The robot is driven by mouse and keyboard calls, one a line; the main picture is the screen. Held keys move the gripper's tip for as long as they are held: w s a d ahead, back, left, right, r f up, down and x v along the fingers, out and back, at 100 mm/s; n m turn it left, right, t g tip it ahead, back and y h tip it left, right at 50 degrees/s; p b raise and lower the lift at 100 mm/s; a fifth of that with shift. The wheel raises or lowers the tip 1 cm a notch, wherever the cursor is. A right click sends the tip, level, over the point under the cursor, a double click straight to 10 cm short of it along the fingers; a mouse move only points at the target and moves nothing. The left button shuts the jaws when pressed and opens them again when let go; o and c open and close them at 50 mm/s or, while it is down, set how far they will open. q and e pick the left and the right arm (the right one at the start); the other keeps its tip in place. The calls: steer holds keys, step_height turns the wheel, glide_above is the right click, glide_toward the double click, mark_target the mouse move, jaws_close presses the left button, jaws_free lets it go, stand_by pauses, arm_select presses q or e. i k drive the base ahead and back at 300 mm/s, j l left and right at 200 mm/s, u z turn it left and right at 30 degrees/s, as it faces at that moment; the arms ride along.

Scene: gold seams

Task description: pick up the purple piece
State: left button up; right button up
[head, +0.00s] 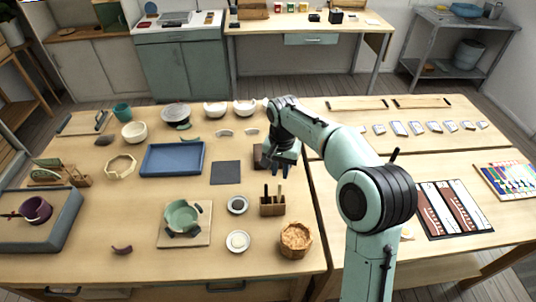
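A small curved purple piece (122,249) lies by itself on the wooden table, near the front edge and left of the middle. A purple broken bowl (37,209) sits in a grey tray (66,222) at the far left. My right gripper (276,171) points down over the table, right of the dark square mat, far to the right of and behind the purple piece. Its two dark fingers look apart, with nothing seen between them. My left gripper is out of view.
A green cracked bowl (183,217) stands on a wooden board (204,236) right of the purple piece. Small dishes (238,241), a tool holder (272,208) and a wicker basket (296,239) stand farther right. A blue tray (150,171) lies behind. Bare table surrounds the piece.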

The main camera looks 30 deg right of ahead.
mark_target(128, 249)
steer(key=k, duration=1)
